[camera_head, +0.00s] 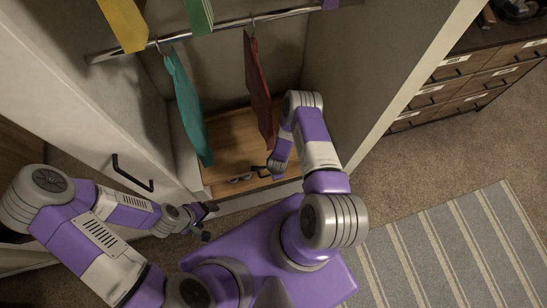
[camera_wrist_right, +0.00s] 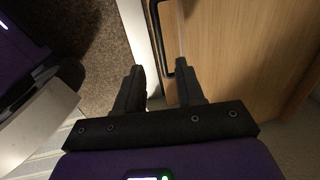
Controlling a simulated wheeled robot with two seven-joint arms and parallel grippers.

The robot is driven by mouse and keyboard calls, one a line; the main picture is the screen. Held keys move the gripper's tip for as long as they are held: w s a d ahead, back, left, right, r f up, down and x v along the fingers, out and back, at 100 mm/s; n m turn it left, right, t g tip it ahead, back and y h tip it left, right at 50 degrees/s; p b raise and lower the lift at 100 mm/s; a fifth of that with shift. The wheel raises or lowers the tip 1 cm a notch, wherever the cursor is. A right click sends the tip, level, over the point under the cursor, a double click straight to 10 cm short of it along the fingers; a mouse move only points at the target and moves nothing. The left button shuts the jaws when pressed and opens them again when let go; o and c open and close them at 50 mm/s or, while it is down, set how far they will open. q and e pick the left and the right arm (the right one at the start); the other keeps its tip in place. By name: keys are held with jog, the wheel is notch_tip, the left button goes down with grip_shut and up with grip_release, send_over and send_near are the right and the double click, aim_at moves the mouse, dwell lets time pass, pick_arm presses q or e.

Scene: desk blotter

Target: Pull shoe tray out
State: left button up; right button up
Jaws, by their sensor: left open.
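The shoe tray (camera_head: 232,128) is a light-wood board low inside the wardrobe, below the hanging clothes. Its wooden surface fills the right of the right wrist view (camera_wrist_right: 245,45). A dark handle (camera_wrist_right: 156,35) shows there, near and between the fingertips. My right gripper (camera_wrist_right: 160,85) has its fingers apart, with no contact on the handle that I can make out. In the head view my right arm reaches into the wardrobe, its gripper (camera_head: 264,172) at the tray's front edge. My left gripper (camera_head: 208,221) is open and empty, outside the wardrobe's front.
A teal garment (camera_head: 188,105) and a dark red garment (camera_head: 257,90) hang from the rail (camera_head: 225,28) above the tray. A white door with a black handle (camera_head: 132,173) stands at left. A drawer unit (camera_head: 455,85) and striped rug (camera_head: 450,250) lie to the right.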

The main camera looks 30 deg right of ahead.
jog(key=f+b, duration=0.1)
jog(key=f, duration=0.2)
jog(key=w+f+b, duration=0.1)
jog(key=f+b, duration=0.1)
jog(key=f, duration=0.2)
jog(key=shift+w+d+f, duration=0.2)
grip_shut()
